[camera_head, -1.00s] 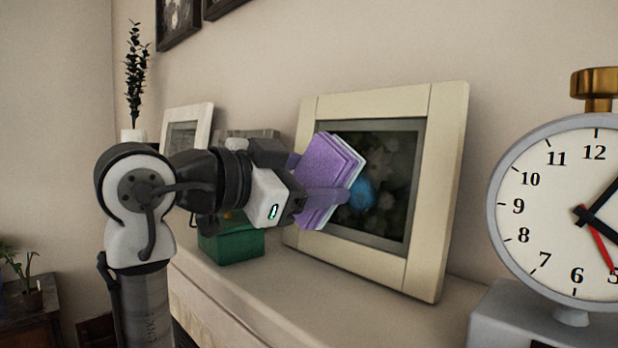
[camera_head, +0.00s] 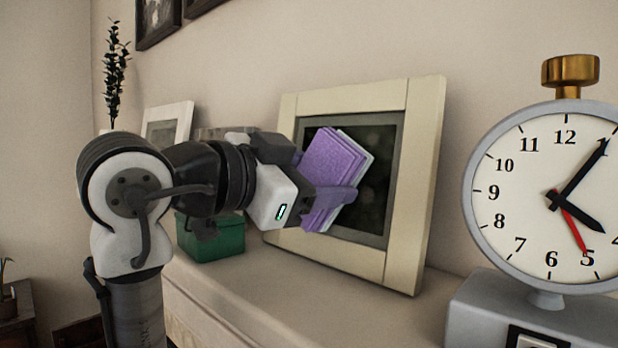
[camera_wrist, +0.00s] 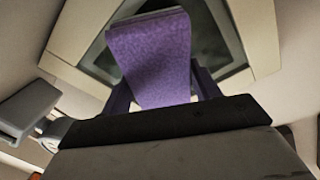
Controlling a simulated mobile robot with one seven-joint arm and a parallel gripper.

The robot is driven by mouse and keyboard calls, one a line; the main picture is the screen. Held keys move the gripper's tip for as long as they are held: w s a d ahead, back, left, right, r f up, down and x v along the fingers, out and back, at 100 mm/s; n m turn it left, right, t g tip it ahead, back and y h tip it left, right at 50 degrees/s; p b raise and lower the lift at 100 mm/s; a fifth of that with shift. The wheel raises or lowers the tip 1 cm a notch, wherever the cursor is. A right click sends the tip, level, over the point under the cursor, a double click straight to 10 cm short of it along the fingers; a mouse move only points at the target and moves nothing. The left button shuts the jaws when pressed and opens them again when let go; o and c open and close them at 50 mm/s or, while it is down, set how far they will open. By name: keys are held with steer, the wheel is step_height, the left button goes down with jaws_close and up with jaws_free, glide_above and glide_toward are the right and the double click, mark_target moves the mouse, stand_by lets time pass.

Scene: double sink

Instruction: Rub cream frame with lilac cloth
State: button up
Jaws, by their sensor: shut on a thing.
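The cream frame (camera_head: 423,190) leans against the wall on the ledge, around a dark picture. My gripper (camera_head: 328,196) is shut on the lilac cloth (camera_head: 333,160), a folded stack with a pale layer behind. The cloth is in front of the picture's left and middle part and hides it. I cannot tell whether it touches the surface. In the wrist view the cloth (camera_wrist: 150,60) stands between my fingers, with the cream frame (camera_wrist: 254,35) behind it.
A large grey clock (camera_head: 545,215) with a brass knob stands at the right. A green box (camera_head: 215,240) sits left of the frame, partly behind my arm. A white frame (camera_head: 167,124) stands farther left. The ledge (camera_head: 310,285) before the cream frame is clear.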

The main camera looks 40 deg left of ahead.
mark_target(336, 178)
steer(key=shift+d+b, duration=0.45)
steer(key=shift+d, duration=1.35)
steer(key=shift+a, duration=0.1)
steer(key=shift+w+a+p, duration=0.2)
steer(key=shift+a+p, duration=0.4)
steer(key=shift+a, duration=1.25)
steer(key=shift+w+a+p, duration=0.15)
steer(key=shift+a+p, duration=0.4)
steer(key=shift+a, duration=1.25)
steer(key=s+r, duration=0.1)
steer(key=s, duration=0.5)
steer(key=shift+a+p, duration=0.3)
steer(key=shift+r, duration=0.1)
steer(key=s, duration=0.2)
steer(key=shift+s+a+r, duration=0.15)
steer(key=shift+s+r, duration=0.1)
steer(key=shift+s, duration=0.15)
